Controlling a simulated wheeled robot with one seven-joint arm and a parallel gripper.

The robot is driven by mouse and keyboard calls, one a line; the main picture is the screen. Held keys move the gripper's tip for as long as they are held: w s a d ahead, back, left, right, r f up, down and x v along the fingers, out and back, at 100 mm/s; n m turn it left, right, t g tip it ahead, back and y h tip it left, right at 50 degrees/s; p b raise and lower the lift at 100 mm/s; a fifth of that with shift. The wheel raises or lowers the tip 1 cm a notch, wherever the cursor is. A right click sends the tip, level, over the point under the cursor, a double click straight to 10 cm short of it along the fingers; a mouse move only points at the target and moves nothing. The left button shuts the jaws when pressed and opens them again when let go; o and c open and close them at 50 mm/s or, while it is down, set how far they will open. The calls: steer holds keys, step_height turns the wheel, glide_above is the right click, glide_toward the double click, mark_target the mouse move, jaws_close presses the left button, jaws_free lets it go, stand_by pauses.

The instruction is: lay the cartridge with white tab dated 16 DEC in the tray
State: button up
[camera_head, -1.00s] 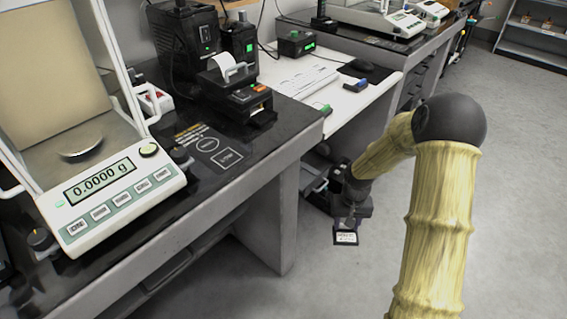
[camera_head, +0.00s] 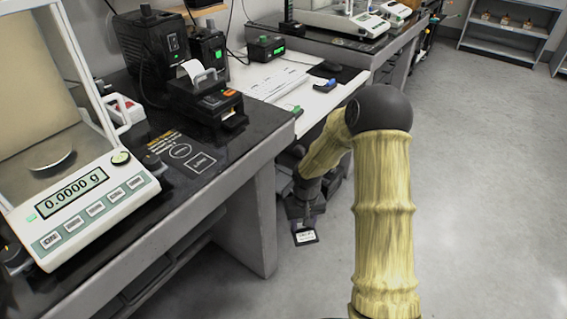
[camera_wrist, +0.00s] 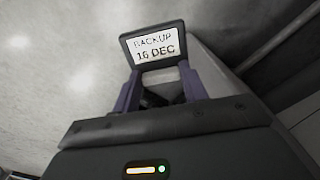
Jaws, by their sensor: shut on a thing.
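My gripper (camera_head: 304,222) hangs below my arm, over the floor in front of the lower desk between the two dark benches. It is shut on a small dark cartridge. The cartridge (camera_head: 305,237) has a white label and shows small at the gripper's end in the head view. In the wrist view the cartridge (camera_wrist: 156,64) sits between the two purple fingers (camera_wrist: 160,92), and its white label reads "BACKUP 16 DEC". I cannot make out a tray for certain in either view.
A balance (camera_head: 85,200) reading 0.0000 g stands on the near dark bench (camera_head: 185,190). A label printer (camera_head: 207,97) is behind it. The white desk (camera_head: 318,103) holds papers, a green-lit box (camera_head: 265,49) and small coloured items. Open floor (camera_head: 480,180) lies to the right.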

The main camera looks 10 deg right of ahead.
mark_target(294, 236)
steer(key=a+f+n, duration=0.1)
steer(key=f+n, duration=0.1)
steer(key=n, duration=0.2)
steer(key=a+f+n, duration=0.1)
steer(key=n, duration=0.4)
steer(key=a+f+n, duration=0.1)
steer(key=f+n, duration=0.1)
steer(key=n, duration=0.3)
steer(key=shift+s+f+b, duration=0.3)
steer(key=shift+s+b, duration=0.05)
steer(key=shift+b, duration=0.05)
steer(key=w+d+f+n+b, duration=0.1)
steer(key=w+n, duration=0.3)
steer(key=n, duration=1)
steer(key=w+d+f+n, duration=0.1)
steer(key=w+f+n, duration=0.2)
steer(key=n, duration=1.2)
steer(key=shift+w+d+n+b, duration=0.3)
steer(key=shift+w+d+b, duration=0.1)
steer(key=shift+w, duration=0.7)
